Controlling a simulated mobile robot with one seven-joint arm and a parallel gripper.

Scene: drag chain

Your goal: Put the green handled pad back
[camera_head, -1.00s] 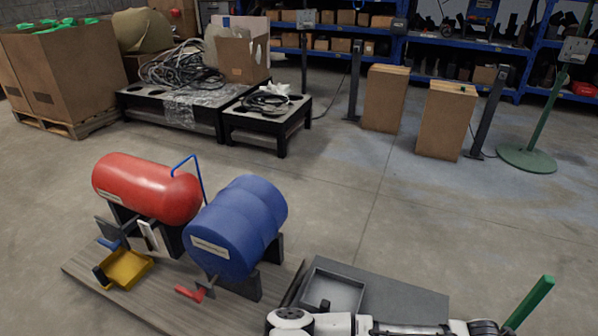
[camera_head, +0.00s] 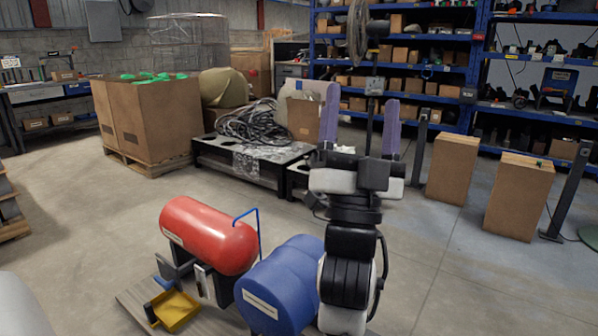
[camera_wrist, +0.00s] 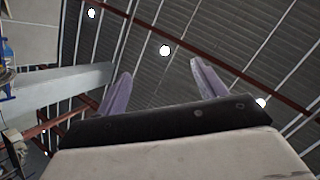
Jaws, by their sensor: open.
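No green handled pad can be made out in either current view. My gripper (camera_head: 361,105) is raised upright in the middle of the head view. Its two purple fingers point up and stand wide apart, with nothing between them. In the wrist view my gripper (camera_wrist: 159,78) also shows open and empty against the ceiling. My arm hides part of the floor and the right side of the blue drum.
A red tank (camera_head: 208,236) and a blue drum (camera_head: 282,285) stand low in front, with a yellow tray (camera_head: 174,310) beside them. A black pallet with cables (camera_head: 250,126) and cardboard boxes (camera_head: 455,168) stand farther back.

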